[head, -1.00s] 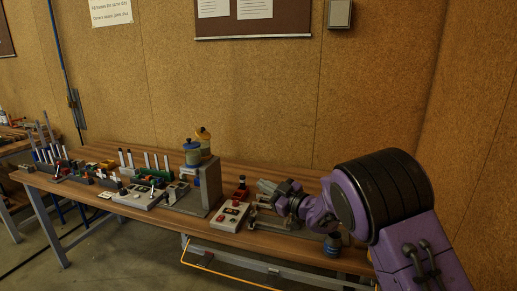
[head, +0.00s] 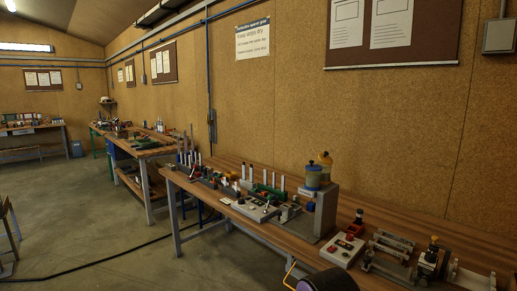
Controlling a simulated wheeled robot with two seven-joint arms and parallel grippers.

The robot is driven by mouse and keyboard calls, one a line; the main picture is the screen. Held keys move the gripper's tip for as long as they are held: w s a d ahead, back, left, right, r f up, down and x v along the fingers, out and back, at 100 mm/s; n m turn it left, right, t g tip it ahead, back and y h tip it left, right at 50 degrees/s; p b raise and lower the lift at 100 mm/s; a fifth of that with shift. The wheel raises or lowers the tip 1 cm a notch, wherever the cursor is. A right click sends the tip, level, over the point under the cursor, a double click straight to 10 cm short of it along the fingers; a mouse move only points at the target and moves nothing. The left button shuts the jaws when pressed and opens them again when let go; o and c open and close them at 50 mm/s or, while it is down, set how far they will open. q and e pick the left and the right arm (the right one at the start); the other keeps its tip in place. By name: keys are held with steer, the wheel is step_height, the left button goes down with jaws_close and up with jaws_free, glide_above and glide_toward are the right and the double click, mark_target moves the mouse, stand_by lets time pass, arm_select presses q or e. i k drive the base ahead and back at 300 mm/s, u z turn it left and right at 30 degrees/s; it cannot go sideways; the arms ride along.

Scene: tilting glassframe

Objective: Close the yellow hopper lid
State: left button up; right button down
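Neither gripper is in view. Only a dark, rounded part of my arm shows at the bottom edge, well below the hoppers.
The wooden workbench (head: 460,238) runs along the wall. A grey control box (head: 342,250) with a red button sits right of the block, near metal fixtures (head: 390,245). Pegs and small devices crowd the left part. Open concrete floor (head: 95,225) lies at left.

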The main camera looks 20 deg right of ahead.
mark_target(324, 157)
steer(key=u, duration=0.45)
steer(key=i, duration=0.45)
steer(key=z, duration=1.55)
